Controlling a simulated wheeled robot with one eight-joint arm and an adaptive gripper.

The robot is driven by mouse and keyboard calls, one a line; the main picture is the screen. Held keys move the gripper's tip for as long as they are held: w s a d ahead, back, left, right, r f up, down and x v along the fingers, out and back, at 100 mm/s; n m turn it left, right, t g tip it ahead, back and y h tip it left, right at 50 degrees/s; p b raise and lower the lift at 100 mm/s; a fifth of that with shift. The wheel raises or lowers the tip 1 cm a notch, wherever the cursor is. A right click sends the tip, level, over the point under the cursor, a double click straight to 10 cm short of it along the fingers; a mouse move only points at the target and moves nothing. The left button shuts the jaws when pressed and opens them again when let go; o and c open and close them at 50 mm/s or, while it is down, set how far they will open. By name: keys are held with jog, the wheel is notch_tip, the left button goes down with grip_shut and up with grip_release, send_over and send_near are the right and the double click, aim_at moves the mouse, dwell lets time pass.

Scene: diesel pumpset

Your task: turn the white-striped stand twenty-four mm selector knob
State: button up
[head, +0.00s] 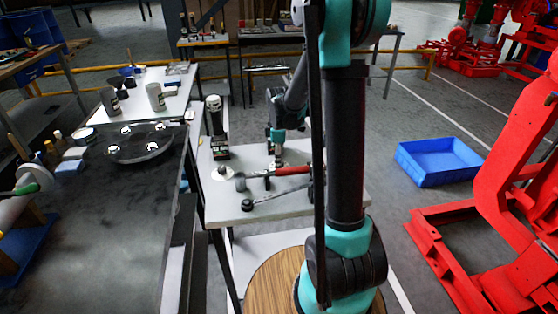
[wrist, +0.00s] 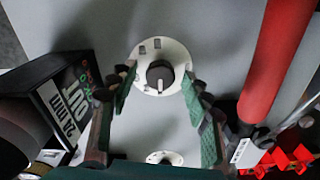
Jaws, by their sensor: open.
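In the wrist view, a grey round selector knob (wrist: 160,76) with a small pale mark sits in the middle of a white disc (wrist: 174,53) with small square marks. My gripper (wrist: 159,80) is open, its green-padded fingers to the left and right of the knob, with nothing held between them. Whether the fingers are level with the knob or above it, I cannot tell.
A second white dial (wrist: 165,157) shows at the wrist view's bottom edge. A red-handled tool (head: 290,171) lies close to the right of my gripper. The light table (head: 225,210) also holds a dark upright device (head: 215,128). A blue crate (head: 440,160) is on the floor.

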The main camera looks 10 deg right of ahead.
jog(key=shift+c, duration=0.6)
grip_shut()
jog(key=shift+m, duration=0.4)
jog(key=m, duration=1.4)
jog(key=shift+d+m, duration=0.1)
jog(key=shift+m, duration=0.3)
jog(key=m, duration=0.5)
